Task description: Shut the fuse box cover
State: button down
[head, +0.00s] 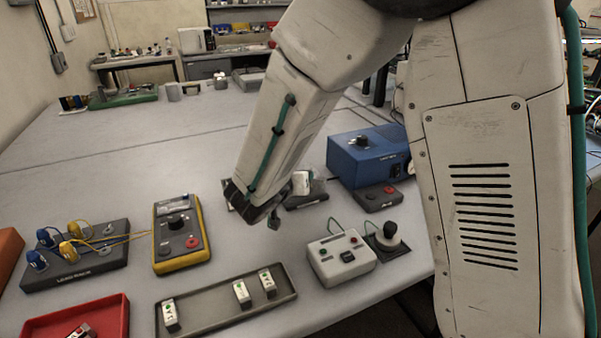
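My gripper (272,220) is at the end of my white arm, low over the middle of the workbench. Its fingers are dark, small and seen partly from behind, so I cannot tell whether they are open or shut. Just behind and to the right of it is what looks like the fuse box (306,200), a low dark base with a pale block in it. A greyish, see-through panel that may be its cover (318,186) shows at its right. My arm and gripper hide its left part, so the cover's angle and any contact are unclear.
A blue power unit (362,157) stands right behind the box. In front are a grey control box (341,258), a joystick (388,236) and a tray (222,309) with white fuse-like pieces. A yellow meter (180,238) stands left.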

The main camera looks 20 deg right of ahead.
jog(key=shift+s+f, duration=0.3)
jog(key=shift+f, duration=0.25)
jog(key=shift+s+f, duration=0.1)
jog(key=c, duration=1.2)
grip_release()
jog(key=shift+d, duration=0.15)
jog(key=v, duration=0.8)
jog(key=shift+w+r, duration=0.2)
jog(key=shift+r, duration=0.2)
